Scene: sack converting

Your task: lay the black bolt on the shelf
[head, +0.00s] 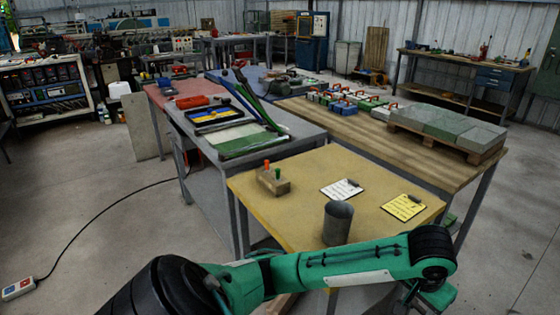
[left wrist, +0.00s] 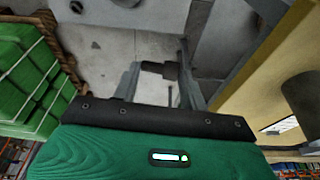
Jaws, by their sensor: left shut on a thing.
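The black bolt (left wrist: 157,69) is a short dark piece between the fingertips of my left gripper (left wrist: 159,76) in the left wrist view. The gripper is shut on it and holds it over grey floor, beside the yellow-topped table (left wrist: 240,92). In the head view my green left arm reaches across the front of this table (head: 290,215), and its wrist is at the lower right. The fingers and the bolt are hidden there. I cannot tell which surface is the shelf. My right gripper is in neither view.
On the yellow table stand a grey cup (head: 338,223), a wooden block with pegs (head: 273,184) and two clipboards (head: 342,189). A long wooden bench (head: 350,128) adjoins behind. Floor at right is clear.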

